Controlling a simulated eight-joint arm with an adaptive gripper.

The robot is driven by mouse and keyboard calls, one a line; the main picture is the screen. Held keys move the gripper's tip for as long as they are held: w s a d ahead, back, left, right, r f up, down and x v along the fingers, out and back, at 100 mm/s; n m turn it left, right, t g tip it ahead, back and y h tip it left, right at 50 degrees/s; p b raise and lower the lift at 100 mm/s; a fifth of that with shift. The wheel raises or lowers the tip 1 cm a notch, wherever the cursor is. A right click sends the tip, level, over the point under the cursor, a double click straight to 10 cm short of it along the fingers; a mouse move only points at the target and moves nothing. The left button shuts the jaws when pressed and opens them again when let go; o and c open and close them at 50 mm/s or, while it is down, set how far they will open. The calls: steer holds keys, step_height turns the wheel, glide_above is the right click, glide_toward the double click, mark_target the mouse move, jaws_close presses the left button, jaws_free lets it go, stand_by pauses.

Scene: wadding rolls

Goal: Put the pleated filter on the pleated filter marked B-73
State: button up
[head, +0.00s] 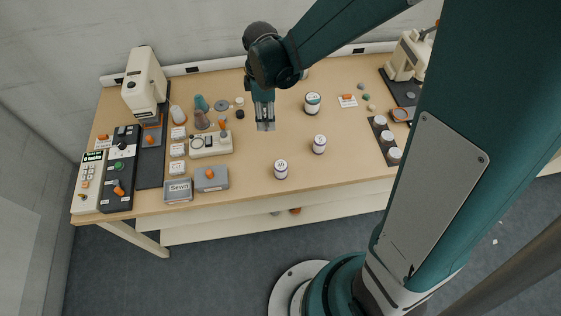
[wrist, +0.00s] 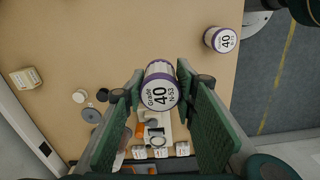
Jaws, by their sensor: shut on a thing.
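My gripper (wrist: 160,90) is shut on a pleated filter (wrist: 160,92), a white cylinder with a purple rim. Its end face reads Grade 40, N-53, and faces the wrist camera. In the head view my gripper (head: 265,124) hangs over the middle of the table, and the held filter cannot be made out clearly there. Another purple-rimmed filter marked 40 (wrist: 222,39) stands apart at the upper right of the wrist view; its small code is unclear. In the head view upright filters stand at the front (head: 281,170), to its right (head: 320,145) and further back (head: 312,104).
A grey-white tester (head: 211,144) and small white boxes (head: 177,150) lie left of my gripper. A dark tray with round pieces (head: 386,138) is at the right. The middle front of the table is mostly clear.

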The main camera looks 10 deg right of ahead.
step_height(320, 180, up, 4)
steer(key=r+p, duration=0.1)
steer(key=p, duration=0.1)
glide_above(281, 165)
steer(key=shift+w+f, duration=0.1)
steer(key=shift+f, duration=0.15)
steer(key=shift+f, duration=0.1)
steer(key=shift+f+b, duration=0.45)
steer(key=shift+f, duration=2.35)
steer(key=shift+f+b, duration=0.4)
steer(key=shift+f, duration=1.7)
steer(key=shift+f, duration=0.15)
steer(key=o, duration=1)
steer(key=shift+c, duration=0.2)
